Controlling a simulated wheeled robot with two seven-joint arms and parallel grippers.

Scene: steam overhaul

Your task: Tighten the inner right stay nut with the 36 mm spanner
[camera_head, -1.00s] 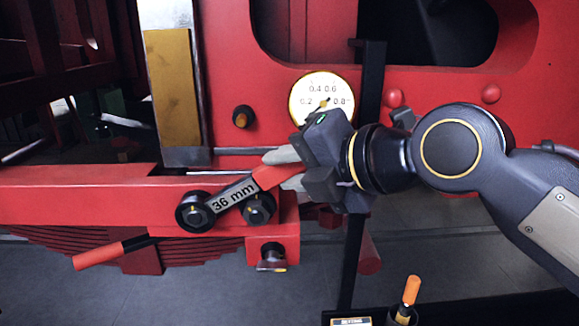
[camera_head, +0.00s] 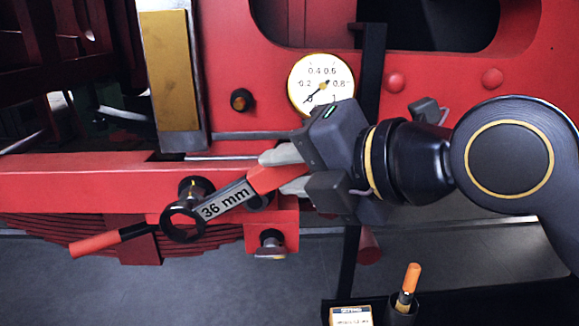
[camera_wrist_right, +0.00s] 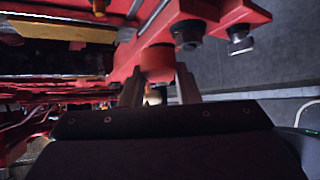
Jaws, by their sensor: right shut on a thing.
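The 36 mm spanner (camera_head: 225,201) has a grey labelled shank, a dark ring end and a red handle. My right gripper (camera_head: 279,170) is shut on the red handle, which also shows between the fingers in the wrist view (camera_wrist_right: 158,62). The ring (camera_head: 183,222) appears off the nuts, in front of and just below the left dark nut (camera_head: 194,187), which has a yellow mark. The other dark nut (camera_head: 261,203) is mostly hidden behind the shank. I cannot tell which is the inner right stay nut. My left gripper is not in view.
A red beam (camera_head: 80,180) carries the nuts. A white dial gauge (camera_head: 321,85) is behind my gripper. A black holder (camera_head: 402,311) with an orange-handled tool stands at lower right. A dark post (camera_head: 372,70) rises behind my wrist.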

